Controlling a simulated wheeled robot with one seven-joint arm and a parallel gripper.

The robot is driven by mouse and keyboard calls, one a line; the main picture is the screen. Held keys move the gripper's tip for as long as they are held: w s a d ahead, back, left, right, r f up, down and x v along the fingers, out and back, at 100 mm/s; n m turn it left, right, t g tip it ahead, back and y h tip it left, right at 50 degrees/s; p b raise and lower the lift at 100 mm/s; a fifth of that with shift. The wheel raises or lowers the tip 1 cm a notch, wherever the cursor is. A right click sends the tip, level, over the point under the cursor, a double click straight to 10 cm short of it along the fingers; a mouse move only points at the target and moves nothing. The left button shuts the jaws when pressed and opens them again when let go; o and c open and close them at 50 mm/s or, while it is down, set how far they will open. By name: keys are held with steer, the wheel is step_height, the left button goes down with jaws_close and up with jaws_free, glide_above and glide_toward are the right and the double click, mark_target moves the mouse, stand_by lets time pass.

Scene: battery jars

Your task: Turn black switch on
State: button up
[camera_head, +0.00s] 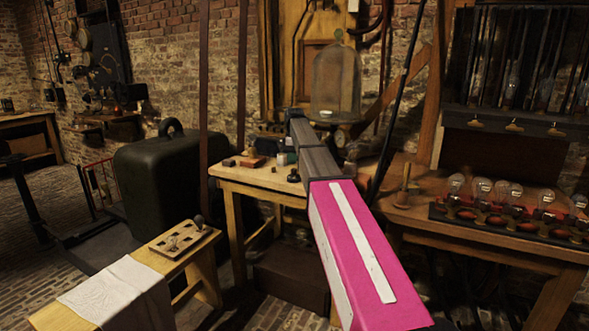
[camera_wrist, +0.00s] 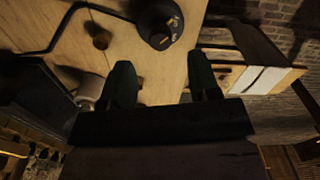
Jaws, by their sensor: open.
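A dark round thing with small brass pieces on its top (camera_wrist: 158,20), which may be the black switch, sits on a light wooden tabletop (camera_wrist: 160,75) in the wrist view. My gripper (camera_wrist: 163,78) is open, its two dark fingers apart with only bare wood showing between them. In the head view my arm reaches over the wooden table (camera_head: 232,178), and the gripper's fingers cannot be made out there.
A bench with a white cloth (camera_head: 105,292) and a lever board (camera_head: 184,239) is at front left. A glass bell jar (camera_head: 336,80) stands behind; a bulb rack (camera_head: 510,215) is at right.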

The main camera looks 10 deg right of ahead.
mark_target(294, 169)
steer(key=shift+f, duration=2.55)
steer(key=c, duration=0.9)
